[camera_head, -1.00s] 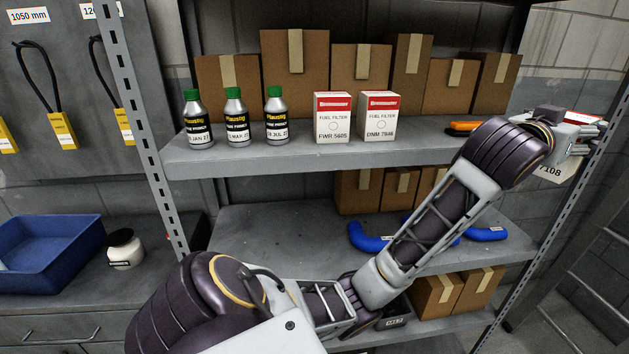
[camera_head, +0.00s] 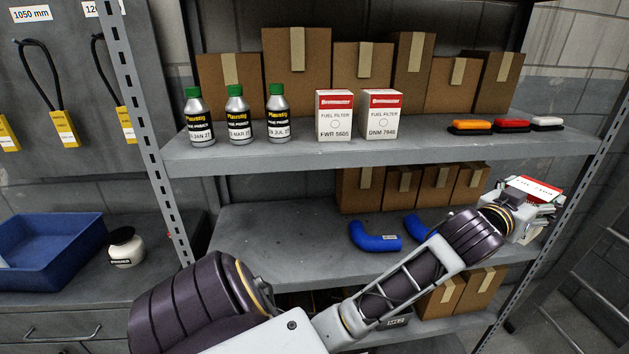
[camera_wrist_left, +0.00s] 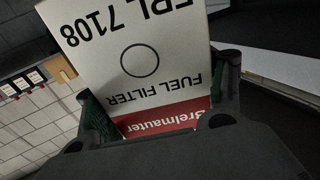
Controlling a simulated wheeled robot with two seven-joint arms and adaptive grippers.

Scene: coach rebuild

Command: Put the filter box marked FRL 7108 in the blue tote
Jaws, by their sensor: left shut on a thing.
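My left gripper (camera_head: 534,204) is shut on the filter box (camera_head: 533,187), a white box with a red band. In the left wrist view the box (camera_wrist_left: 138,60) reads FRL 7108, upside down, and sits between the two fingers (camera_wrist_left: 160,105). The gripper holds it at the right end of the shelf unit, below the level of the upper shelf. The blue tote (camera_head: 50,255) stands on the grey bench at the far left, well away from the gripper. My right gripper is not in view.
The upper shelf (camera_head: 380,151) bears two other filter boxes, FWR 5605 (camera_head: 335,117) and DNM 7946 (camera_head: 380,115), several brown cartons, three bottles (camera_head: 237,115) and three small lamps. Blue hoses (camera_head: 375,238) lie on the lower shelf. A perforated post (camera_head: 150,140) stands between tote and shelves.

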